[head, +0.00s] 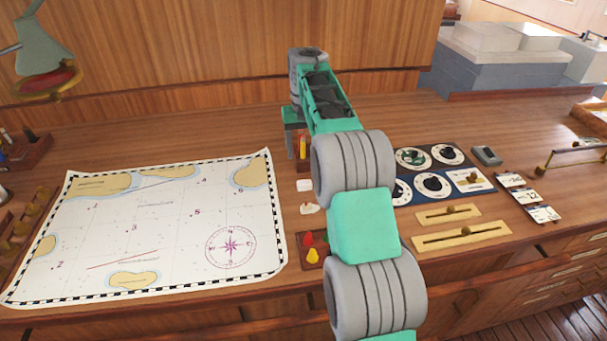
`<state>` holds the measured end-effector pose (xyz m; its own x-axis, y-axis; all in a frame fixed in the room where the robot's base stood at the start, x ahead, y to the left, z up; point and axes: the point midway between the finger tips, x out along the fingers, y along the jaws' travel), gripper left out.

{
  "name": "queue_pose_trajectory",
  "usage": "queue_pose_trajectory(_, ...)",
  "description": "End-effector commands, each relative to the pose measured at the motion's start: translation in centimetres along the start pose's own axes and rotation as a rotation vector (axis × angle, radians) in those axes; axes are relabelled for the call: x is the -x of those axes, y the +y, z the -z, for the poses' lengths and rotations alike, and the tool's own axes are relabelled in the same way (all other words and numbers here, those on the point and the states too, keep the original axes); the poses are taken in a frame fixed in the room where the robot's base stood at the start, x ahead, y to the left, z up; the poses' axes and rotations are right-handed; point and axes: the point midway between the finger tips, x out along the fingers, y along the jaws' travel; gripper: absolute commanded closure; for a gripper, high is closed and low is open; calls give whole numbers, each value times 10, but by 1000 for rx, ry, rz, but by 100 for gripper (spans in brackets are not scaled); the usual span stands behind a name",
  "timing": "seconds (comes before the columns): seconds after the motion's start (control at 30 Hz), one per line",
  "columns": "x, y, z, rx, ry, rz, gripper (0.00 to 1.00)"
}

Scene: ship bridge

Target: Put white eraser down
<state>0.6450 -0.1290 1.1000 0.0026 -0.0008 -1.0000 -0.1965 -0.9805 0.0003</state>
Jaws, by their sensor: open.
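A small white block that looks like the white eraser (304,185) lies on the wooden desk, just right of the chart. My gripper (296,150) points down at the far end of my arm, behind the eraser in the picture. It is open, but its fingers are small and partly hidden by my own arm. I see nothing held in it. The eraser appears apart from it.
The chart (150,225) covers the left of the desk. A small white and brown item (309,208) and red and yellow pieces (312,256) lie near the eraser. Dial panels (432,185), brass sliders (460,235) and cards (527,196) lie right. A lamp (45,55) overhangs the left.

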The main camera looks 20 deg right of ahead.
Motion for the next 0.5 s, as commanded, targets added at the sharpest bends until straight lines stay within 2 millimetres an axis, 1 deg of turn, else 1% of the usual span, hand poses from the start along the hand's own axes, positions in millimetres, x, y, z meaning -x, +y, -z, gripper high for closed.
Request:
queue_pose_trajectory(0.03,10,-5,-6,7,14,0,37)
queue_pose_trajectory(0.07,17,-8,-12,13,24,0,37)
queue_pose_trajectory(0.17,42,-25,-45,40,73,0,37)
queue_pose_trajectory(0.2,52,-32,-64,54,99,1,37)
queue_pose_trajectory(0.27,61,-44,-96,76,137,3,37)
queue_pose_trajectory(0.3,64,-49,-118,89,163,5,37)
queue_pose_trajectory(0.37,64,-57,-153,110,202,9,37)
queue_pose_trajectory(0.4,61,-61,-177,124,228,12,37)
queue_pose_trajectory(0.47,53,-65,-212,143,266,17,37)
queue_pose_trajectory(0.5,45,-68,-234,156,289,21,37)
